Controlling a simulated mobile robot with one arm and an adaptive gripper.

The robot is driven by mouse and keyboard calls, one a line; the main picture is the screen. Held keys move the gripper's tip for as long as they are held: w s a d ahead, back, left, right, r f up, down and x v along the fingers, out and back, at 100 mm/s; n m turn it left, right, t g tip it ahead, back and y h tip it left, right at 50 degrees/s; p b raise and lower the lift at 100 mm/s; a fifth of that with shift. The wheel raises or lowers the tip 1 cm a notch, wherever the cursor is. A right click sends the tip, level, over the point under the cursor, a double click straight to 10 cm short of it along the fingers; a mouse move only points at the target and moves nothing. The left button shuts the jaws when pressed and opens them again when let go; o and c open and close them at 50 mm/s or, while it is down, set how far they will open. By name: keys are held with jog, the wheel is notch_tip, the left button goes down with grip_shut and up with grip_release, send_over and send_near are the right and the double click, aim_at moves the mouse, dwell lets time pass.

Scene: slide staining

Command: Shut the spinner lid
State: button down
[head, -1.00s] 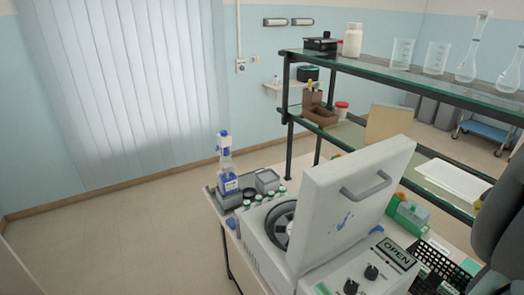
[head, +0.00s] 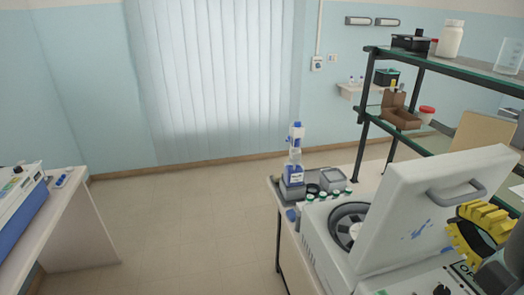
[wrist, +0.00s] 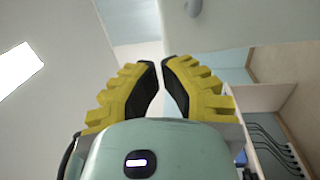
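The spinner (head: 318,243) is a white box at the lower right of the head view. Its pale lid (head: 405,215) stands raised and tilted back, with a grey handle (head: 457,193) and blue smears on its face. The dark round bowl (head: 346,226) shows beside the lid. My gripper (head: 456,219) has yellow ribbed fingers and is in front of the lid's face, just below the handle. In the wrist view the fingertips (wrist: 162,68) are close together with a narrow gap and nothing between them. Whether they touch the lid cannot be told.
A blue-labelled bottle (head: 293,170) and several green-capped vials (head: 322,197) stand beside the spinner. A glass shelf (head: 440,62) rises behind it, with a white jar (head: 451,38) on it. Another bench (head: 75,225) is at the left. The floor between is open.

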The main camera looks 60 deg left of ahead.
jog(key=p+x, duration=0.6)
jog(key=x, duration=0.1)
jog(key=shift+a, duration=0.45)
jog(key=shift+w, duration=0.1)
